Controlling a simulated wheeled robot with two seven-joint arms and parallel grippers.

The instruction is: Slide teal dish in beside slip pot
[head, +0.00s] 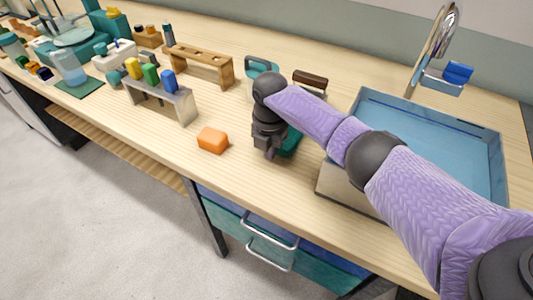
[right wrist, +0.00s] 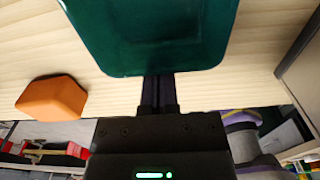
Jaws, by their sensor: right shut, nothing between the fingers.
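The teal dish (head: 291,143) lies on the bench left of the sink, mostly hidden behind my right gripper in the head view. In the right wrist view the dish (right wrist: 150,35) fills the top middle, with its near edge at the fingers. My right gripper (head: 270,154) points down at the near-left side of the dish; its fingers (right wrist: 158,92) are shut with nothing between them. They look close against the dish's edge, but I cannot tell whether they touch. I cannot tell which thing is the slip pot. My left gripper is not in view.
An orange block (head: 213,141) sits left of my gripper. Behind are a teal-handled item (head: 262,66) and a brown-handled item (head: 310,79). The blue sink (head: 440,130) bounds the right. A grey stand (head: 180,108) with coloured pieces and a wooden rack (head: 200,65) stand left.

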